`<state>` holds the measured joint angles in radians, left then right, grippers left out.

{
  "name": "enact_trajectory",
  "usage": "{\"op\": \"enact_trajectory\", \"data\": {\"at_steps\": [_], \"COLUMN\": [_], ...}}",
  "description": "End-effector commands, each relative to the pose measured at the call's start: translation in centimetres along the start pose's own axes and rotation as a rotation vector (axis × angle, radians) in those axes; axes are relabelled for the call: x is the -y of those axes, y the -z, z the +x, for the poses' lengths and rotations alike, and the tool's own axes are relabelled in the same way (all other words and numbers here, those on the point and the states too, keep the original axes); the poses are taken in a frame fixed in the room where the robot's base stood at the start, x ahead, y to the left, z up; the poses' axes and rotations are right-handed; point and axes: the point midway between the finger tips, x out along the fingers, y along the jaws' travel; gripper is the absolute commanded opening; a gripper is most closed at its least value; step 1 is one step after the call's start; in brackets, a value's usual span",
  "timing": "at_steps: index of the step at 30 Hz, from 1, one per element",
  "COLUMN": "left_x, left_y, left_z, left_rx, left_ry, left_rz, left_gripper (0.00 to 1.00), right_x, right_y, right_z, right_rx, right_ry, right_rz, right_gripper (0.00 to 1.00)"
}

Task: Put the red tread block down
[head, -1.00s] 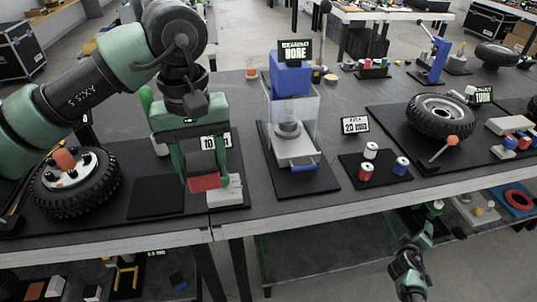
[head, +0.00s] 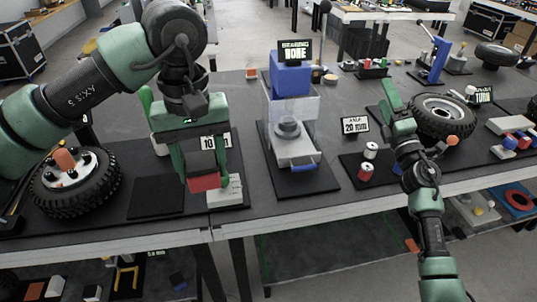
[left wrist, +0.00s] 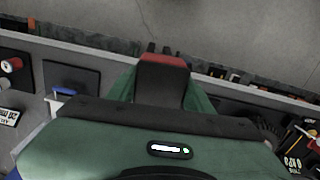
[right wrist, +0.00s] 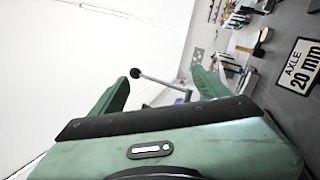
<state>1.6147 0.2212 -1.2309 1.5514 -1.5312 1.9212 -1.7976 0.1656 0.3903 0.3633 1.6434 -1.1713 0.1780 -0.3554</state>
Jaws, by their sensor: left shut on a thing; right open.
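The red tread block (head: 205,182), dark grey above and red at its lower end, is held between the fingers of my left gripper (head: 204,172). It also shows in the left wrist view (left wrist: 165,60), between the two green fingers. It hangs over the bench near the front edge, in front of the "10" sign (head: 214,142) and beside a pale grey block (head: 230,194). I cannot tell whether it touches anything below. My right gripper (head: 396,97) is open and empty, raised in front of the right side of the bench.
A square black pad (head: 155,198) lies bare to the left of the held block. A tyre (head: 50,190) lies further left. A clear-sided press with a blue top (head: 290,78) stands to the right. Red-and-white spools (head: 366,173) and another wheel (head: 428,125) are near my right arm.

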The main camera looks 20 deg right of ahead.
Motion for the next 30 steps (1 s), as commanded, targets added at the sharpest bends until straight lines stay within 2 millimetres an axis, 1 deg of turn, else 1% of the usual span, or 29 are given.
{"op": "enact_trajectory", "data": {"at_steps": [1, 4, 5, 6, 8, 9, 11, 12, 14, 15, 16, 18, 21, 24, 27, 30], "left_x": [0.0, 0.0, 0.0, 0.0, 0.0, 0.0, 0.0, 0.0, 0.0, 0.0, 0.0, 0.0, 0.0, 0.0, 0.0, 0.0], "left_y": [0.0, 0.0, 0.0, 0.0, 0.0, 0.0, 0.0, 0.0, 0.0, 0.0, 0.0, 0.0, 0.0, 0.0, 0.0, 0.0], "left_z": [0.0, 0.0, 0.0, 0.0, 0.0, 0.0, 0.0, 0.0, 0.0, 0.0, 0.0, 0.0, 0.0, 0.0, 0.0, 0.0], "left_rx": [0.000, 0.000, 0.000, 0.000, 0.000, 0.000, 0.000, 0.000, 0.000, 0.000, 0.000, 0.000, 0.000, 0.000, 0.000, 0.000], "left_ry": [0.000, 0.000, 0.000, 0.000, 0.000, 0.000, 0.000, 0.000, 0.000, 0.000, 0.000, 0.000, 0.000, 0.000, 0.000, 0.000], "left_rz": [0.000, 0.000, 0.000, 0.000, 0.000, 0.000, 0.000, 0.000, 0.000, 0.000, 0.000, 0.000, 0.000, 0.000, 0.000, 0.000], "left_gripper": [0.05, 0.05, 0.05, 0.05, 0.05, 0.05, 0.05, 0.05, 0.05, 0.05, 0.05, 0.05, 0.05, 0.05, 0.05, 0.05], "right_x": [-2.0, -5.7, -6.8, -8.3, -10.3, -11.7, -13.6, -14.8, -16.5, -17.4, -18.0, -19.2, -20.1, -20.6, -20.7, -21.0], "right_y": [2.3, 7.0, 8.4, 10.3, 13.2, 15.0, 17.7, 19.4, 21.9, 23.3, 24.3, 26.1, 27.9, 28.7, 29.1, 29.7], "right_z": [0.7, 1.1, 1.1, 0.8, 0.1, -0.5, -1.9, -3.0, -5.0, -6.5, -7.6, -10.3, -13.8, -16.4, -18.0, -18.6], "right_rx": [-0.081, -0.243, -0.292, -0.356, -0.454, -0.519, -0.615, -0.680, -0.775, -0.836, -0.880, -0.971, -1.078, -1.150, -1.190, -1.203], "right_ry": [-0.052, -0.160, -0.195, -0.245, -0.323, -0.380, -0.469, -0.534, -0.635, -0.703, -0.754, -0.871, -1.018, -1.126, -1.190, -1.215], "right_rz": [-0.037, -0.115, -0.140, -0.174, -0.224, -0.260, -0.315, -0.351, -0.403, -0.438, -0.461, -0.510, -0.564, -0.595, -0.610, -0.615], "right_gripper": [0.76, 0.76, 0.76, 0.76, 0.76, 0.76, 0.76, 0.76, 0.76, 0.76, 0.76, 0.76, 0.76, 0.76, 0.76, 0.76]}}
